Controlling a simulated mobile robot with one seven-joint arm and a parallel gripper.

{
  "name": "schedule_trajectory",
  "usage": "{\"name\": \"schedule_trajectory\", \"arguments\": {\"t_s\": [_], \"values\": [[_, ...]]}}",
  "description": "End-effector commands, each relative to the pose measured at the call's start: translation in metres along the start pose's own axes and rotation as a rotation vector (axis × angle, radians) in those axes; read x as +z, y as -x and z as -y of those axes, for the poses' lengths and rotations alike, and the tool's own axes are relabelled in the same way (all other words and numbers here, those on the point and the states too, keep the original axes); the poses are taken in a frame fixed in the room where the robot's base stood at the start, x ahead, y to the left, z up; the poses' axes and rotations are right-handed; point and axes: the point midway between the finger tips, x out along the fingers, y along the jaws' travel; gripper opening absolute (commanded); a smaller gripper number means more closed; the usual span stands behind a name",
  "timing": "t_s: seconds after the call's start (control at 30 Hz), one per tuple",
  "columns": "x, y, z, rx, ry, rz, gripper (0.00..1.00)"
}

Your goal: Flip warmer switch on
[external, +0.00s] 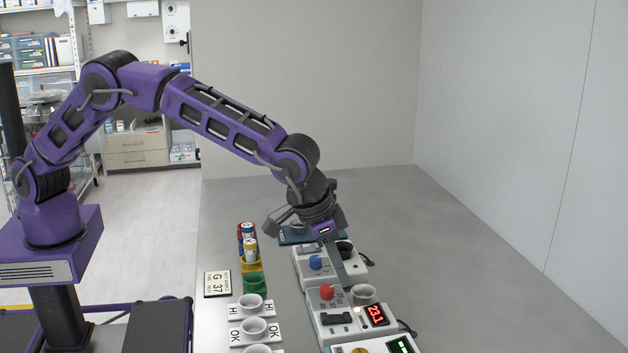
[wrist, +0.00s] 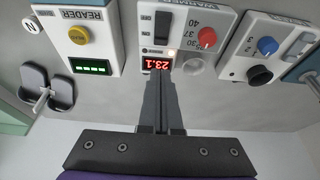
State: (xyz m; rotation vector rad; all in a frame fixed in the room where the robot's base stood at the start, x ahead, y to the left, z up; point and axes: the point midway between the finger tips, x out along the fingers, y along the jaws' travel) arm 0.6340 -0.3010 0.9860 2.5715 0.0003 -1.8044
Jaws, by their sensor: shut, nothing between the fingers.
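The warmer (external: 322,308) is a pale box with a red knob (external: 327,292), a red display reading 23.1 (external: 376,314) and a round white well (external: 363,293). Its black switch (external: 336,319) sits at the front left of the top; in the wrist view the switch (wrist: 162,28) is upside down beside the red knob (wrist: 207,37). A small lamp (wrist: 172,53) glows near the display (wrist: 158,63). I cannot tell which way the switch is tipped. My gripper (external: 342,282) is shut and empty, pointing down over the warmer's far side. In the wrist view its fingertips (wrist: 160,86) lie near the display.
A blue-knobbed device (wrist: 268,46) stands beside the warmer. The reader (wrist: 100,45), with a yellow knob and green display, is on its other side. White cups (external: 252,302), labels and coloured vials (external: 249,247) stand left of the devices. The bench is clear at the right.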

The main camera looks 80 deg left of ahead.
Motion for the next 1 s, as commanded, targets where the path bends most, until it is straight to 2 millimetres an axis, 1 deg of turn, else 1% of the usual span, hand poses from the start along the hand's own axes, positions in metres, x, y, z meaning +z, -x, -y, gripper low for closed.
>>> {"name": "schedule_trajectory", "arguments": {"t_s": [0.03,0.1,0.2,0.33,0.5,1.0], "values": [[-0.004,0.011,-0.001,0.002,0.0,-0.003,0.0],[-0.008,0.025,-0.001,0.002,0.0,-0.004,0.0],[-0.012,0.041,0.0,0.001,0.0,-0.002,0.0],[-0.015,0.053,0.0,0.001,0.0,-0.001,0.0],[-0.017,0.058,0.0,0.0,0.0,0.0,0.0],[-0.017,0.058,0.0,0.004,0.005,-0.001,0.0]]}}
